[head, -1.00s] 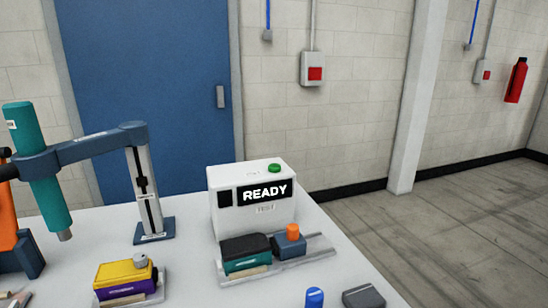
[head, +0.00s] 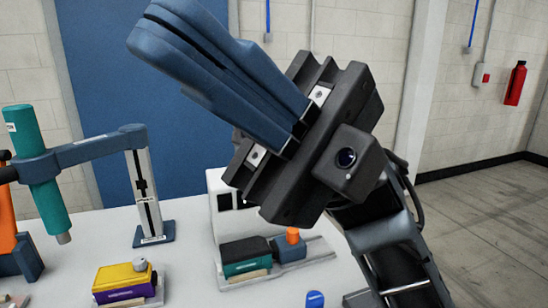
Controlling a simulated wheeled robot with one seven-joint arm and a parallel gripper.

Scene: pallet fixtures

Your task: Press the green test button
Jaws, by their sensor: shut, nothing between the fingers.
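The white test box (head: 214,182) stands on the table, mostly hidden behind my gripper. Only its left side and a strip of its front show. The green button on its top and most of its display are hidden now; a second ago the display read READY. My gripper (head: 160,36) is in front of and above the box, large in the head view, tilted, with its blue fingers together and pointing up and left. Nothing shows between the fingers. Whether it is near the button in depth cannot be told.
A black and teal block (head: 245,257) and a blue block with an orange knob (head: 292,236) sit on a fixture in front of the box. A yellow and purple block (head: 124,281) and a teal press tool (head: 36,160) on a stand (head: 147,195) are left.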

